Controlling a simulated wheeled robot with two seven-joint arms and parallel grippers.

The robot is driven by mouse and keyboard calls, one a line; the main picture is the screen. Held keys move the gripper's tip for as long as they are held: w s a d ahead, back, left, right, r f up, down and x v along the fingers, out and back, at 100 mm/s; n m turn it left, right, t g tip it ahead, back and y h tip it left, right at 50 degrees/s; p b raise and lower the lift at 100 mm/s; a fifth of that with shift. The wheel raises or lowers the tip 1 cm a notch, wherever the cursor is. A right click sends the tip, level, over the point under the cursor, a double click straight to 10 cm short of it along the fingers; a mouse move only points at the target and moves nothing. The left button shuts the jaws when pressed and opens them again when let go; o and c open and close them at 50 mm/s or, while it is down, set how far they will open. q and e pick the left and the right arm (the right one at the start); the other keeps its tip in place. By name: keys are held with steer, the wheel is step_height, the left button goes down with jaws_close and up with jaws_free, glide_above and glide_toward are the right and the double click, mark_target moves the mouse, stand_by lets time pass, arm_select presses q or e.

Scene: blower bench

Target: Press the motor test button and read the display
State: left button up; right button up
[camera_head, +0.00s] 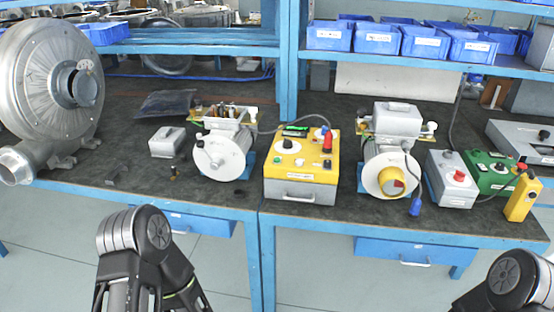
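A yellow test box (301,186) stands on the bench near its front edge, in the middle of the head view. Its sloped top carries a small green-lit display (295,131), too small to read, along with several knobs and buttons and a tall red part (327,143). I cannot tell which control is the motor test button. A motor with an open terminal box (220,155) stands left of the test box. A motor with a closed grey cover (391,150) stands right of it. Only links of my two arms show along the bottom edge, below the bench. Neither gripper shows.
A large metal blower (45,95) fills the left end of the bench. A grey control box (451,181), a green box (490,172) and a yellow pendant (522,198) crowd the right side. Blue bins (376,40) line the shelf. A small grey box (167,143) sits left.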

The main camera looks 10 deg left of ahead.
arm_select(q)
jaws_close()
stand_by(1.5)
